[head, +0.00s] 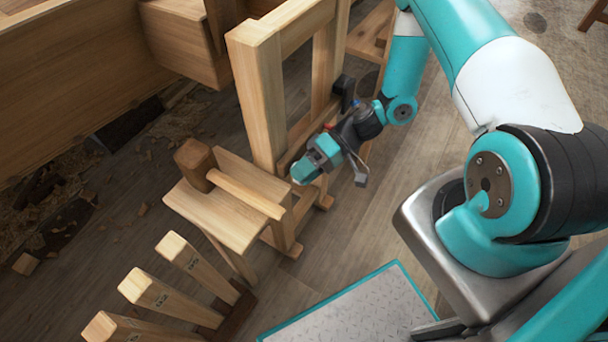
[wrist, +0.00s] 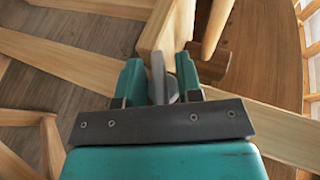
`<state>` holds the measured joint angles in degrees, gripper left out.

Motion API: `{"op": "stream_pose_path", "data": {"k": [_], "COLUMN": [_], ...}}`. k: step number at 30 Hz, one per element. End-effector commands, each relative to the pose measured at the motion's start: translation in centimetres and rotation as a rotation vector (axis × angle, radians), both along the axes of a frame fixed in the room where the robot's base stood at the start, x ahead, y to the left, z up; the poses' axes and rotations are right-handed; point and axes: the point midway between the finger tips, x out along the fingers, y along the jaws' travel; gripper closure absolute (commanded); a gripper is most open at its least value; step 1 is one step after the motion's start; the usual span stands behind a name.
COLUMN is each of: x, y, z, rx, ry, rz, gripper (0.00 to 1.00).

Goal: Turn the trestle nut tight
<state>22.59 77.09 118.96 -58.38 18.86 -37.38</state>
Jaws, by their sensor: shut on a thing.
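The wooden trestle (head: 258,100) stands upright in the middle of the head view, a frame of thick pale posts and rails. My gripper (head: 305,170) is low beside its near post. In the wrist view its two teal fingers (wrist: 160,86) are shut on a grey metal piece that looks like the wing of the trestle nut (wrist: 158,68). The nut sits against the end of a pale wooden beam (wrist: 168,30). In the head view the gripper hides the nut, and its thread and seating do not show.
A small wooden bench (head: 225,210) with a mallet-like block (head: 194,160) stands left of the gripper. Several upright wooden pieces (head: 155,295) stand in front. A planked wooden side (head: 70,75) fills the upper left.

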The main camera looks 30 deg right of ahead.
Motion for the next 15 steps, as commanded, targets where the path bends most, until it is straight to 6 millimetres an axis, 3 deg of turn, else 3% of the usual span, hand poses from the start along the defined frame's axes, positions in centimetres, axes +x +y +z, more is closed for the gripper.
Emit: {"op": "stream_pose_path", "data": {"k": [15], "x": [0.25], "y": [-0.04], "z": [0.04], "rx": [0.114], "ry": [0.063], "rz": [-0.006], "gripper": [0.91]}}
